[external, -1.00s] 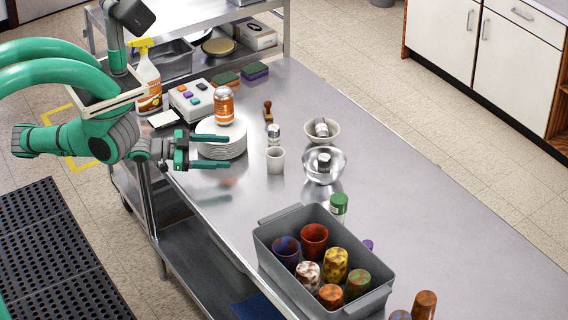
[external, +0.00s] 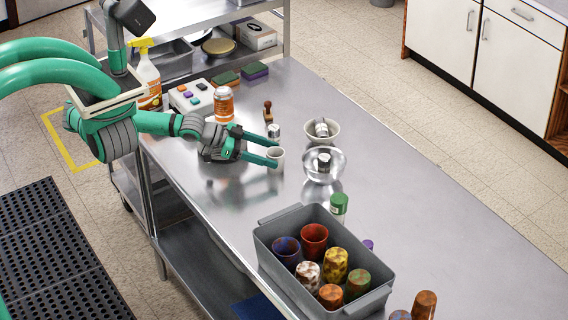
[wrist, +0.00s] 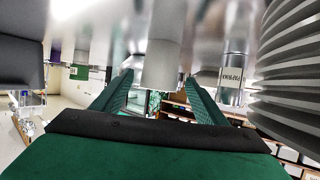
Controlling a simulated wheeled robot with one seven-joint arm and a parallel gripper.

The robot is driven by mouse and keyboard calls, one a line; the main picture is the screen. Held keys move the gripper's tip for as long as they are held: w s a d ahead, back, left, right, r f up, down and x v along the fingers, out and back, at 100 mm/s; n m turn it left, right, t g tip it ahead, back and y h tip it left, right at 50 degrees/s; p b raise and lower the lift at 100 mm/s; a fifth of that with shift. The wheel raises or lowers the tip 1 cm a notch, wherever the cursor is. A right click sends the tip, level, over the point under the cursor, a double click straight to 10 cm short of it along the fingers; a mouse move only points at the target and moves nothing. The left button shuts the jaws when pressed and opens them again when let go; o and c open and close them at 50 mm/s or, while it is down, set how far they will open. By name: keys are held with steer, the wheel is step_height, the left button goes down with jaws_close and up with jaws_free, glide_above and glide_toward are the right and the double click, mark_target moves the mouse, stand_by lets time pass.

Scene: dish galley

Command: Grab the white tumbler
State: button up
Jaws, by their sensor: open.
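The white tumbler (external: 277,153) stands upright on the steel table, its lower part partly hidden by my near finger in the external view. My gripper (external: 271,151) is open, low over the table, with its fingertips at the tumbler. In the wrist view the tumbler (wrist: 162,64) shows between the two fingers of my gripper (wrist: 158,88). I see no grip on it; whether a finger touches it I cannot tell.
A labelled shaker (wrist: 232,78) stands close by the tumbler. The plate stack (wrist: 288,75) is near one finger, mostly hidden by my arm externally. A metal bowl (external: 340,165) stands right of the tumbler. A grey bin (external: 275,250) of cups sits nearer the front.

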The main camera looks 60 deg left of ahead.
mark_target(287, 170)
steer(key=shift+x, duration=3.2)
steer(key=shift+f, duration=0.1)
steer(key=shift+c, duration=0.4)
steer(key=c, duration=1.1)
